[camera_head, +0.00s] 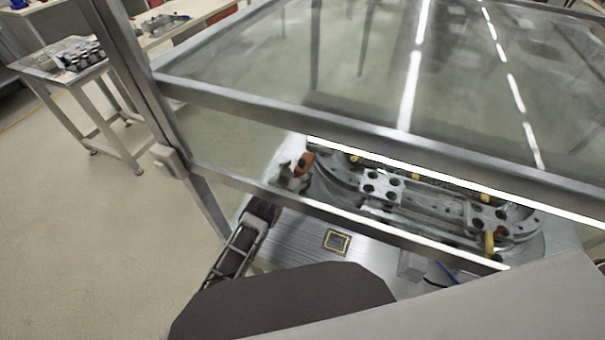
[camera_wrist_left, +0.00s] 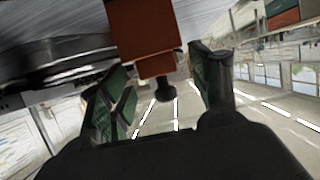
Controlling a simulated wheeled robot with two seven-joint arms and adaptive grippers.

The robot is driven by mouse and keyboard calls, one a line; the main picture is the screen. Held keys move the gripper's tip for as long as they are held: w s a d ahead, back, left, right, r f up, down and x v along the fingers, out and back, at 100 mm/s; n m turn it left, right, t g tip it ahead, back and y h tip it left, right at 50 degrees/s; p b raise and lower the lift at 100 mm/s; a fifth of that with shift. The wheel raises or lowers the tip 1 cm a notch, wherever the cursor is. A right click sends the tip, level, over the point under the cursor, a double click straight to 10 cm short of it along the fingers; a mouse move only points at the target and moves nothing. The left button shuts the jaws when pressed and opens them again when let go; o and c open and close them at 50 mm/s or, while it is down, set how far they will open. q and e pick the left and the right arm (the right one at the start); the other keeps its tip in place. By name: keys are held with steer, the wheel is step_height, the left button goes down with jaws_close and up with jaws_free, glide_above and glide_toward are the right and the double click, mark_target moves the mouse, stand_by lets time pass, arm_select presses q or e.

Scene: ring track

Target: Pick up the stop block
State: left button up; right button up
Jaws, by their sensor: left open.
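The stop block is an orange-red block (camera_head: 305,162) at the left end of the ring track (camera_head: 345,190), seen through the glass-sided frame. In the left wrist view the orange block (camera_wrist_left: 154,35) hangs large at the top centre, with a dark knob below it. My left gripper (camera_head: 290,178) reaches in under the frame's lower rail, close to the block. In the left wrist view its two green-padded fingers (camera_wrist_left: 165,95) are apart, with the block's lower end between or just beyond them. I cannot tell whether they touch it. My right gripper is not in view.
A metal rail (camera_head: 330,215) of the frame crosses above my left arm and partly hides the track. A corner post (camera_head: 135,75) stands to the left. A dark square marker with a yellow border (camera_head: 337,242) lies on the metal table. A side table (camera_head: 75,70) stands at the far left.

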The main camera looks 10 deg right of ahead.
arm_select(q)
steer(key=shift+x, duration=1.7)
steer(key=shift+w+d+f, duration=0.1)
steer(key=shift+w+d, duration=0.1)
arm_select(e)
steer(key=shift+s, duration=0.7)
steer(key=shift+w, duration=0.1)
